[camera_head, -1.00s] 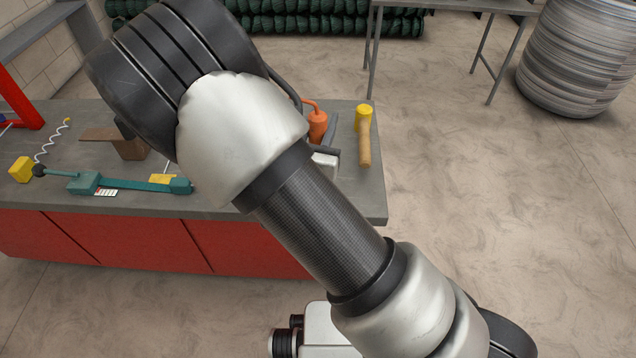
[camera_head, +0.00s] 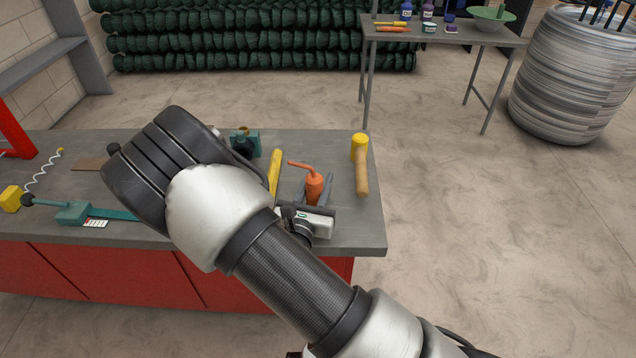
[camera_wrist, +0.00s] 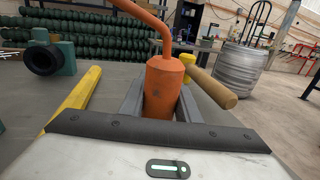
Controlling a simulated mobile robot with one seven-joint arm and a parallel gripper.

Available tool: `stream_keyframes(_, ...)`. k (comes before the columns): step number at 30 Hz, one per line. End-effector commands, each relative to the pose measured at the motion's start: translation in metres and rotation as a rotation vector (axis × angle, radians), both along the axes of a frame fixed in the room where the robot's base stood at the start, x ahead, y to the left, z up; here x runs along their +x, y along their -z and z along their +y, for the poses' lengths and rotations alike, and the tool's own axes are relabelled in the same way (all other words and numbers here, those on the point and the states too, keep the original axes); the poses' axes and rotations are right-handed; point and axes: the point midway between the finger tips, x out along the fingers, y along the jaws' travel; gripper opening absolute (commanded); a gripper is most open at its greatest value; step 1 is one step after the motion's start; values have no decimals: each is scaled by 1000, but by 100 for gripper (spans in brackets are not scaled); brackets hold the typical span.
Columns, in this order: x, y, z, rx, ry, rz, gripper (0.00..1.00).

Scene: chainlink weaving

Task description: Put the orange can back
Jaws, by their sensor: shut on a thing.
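The orange can (camera_head: 314,187), an oil can with a long bent spout, is at the right part of the workbench (camera_head: 350,232) in the head view. My gripper (camera_head: 315,190) is shut on it. In the wrist view the orange can (camera_wrist: 164,88) stands upright between the two grey fingers of my gripper (camera_wrist: 160,103), its spout rising up and to the left. The can's lower end is hidden by the gripper body, so I cannot tell whether it touches the bench.
A mallet with yellow head (camera_head: 360,148) and wooden handle lies right of the can. A yellow bar (camera_head: 274,172) and a teal tool with a black ring (camera_head: 245,142) lie left. The bench's right edge is close. A side table (camera_head: 450,34) stands behind.

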Motion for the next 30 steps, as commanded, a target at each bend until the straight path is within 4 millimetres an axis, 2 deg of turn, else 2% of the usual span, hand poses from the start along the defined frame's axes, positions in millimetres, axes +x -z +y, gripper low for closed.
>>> stream_keyframes(9,0,4,0,0,1,-1,3)
stream_keyframes(10,0,4,0,0,1,0,31)
stream_keyframes(13,0,3,0,0,1,0,48)
stream_keyframes(25,0,6,0,0,0,0,48)
stream_keyframes(30,-28,1,7,-2,-2,4,48)
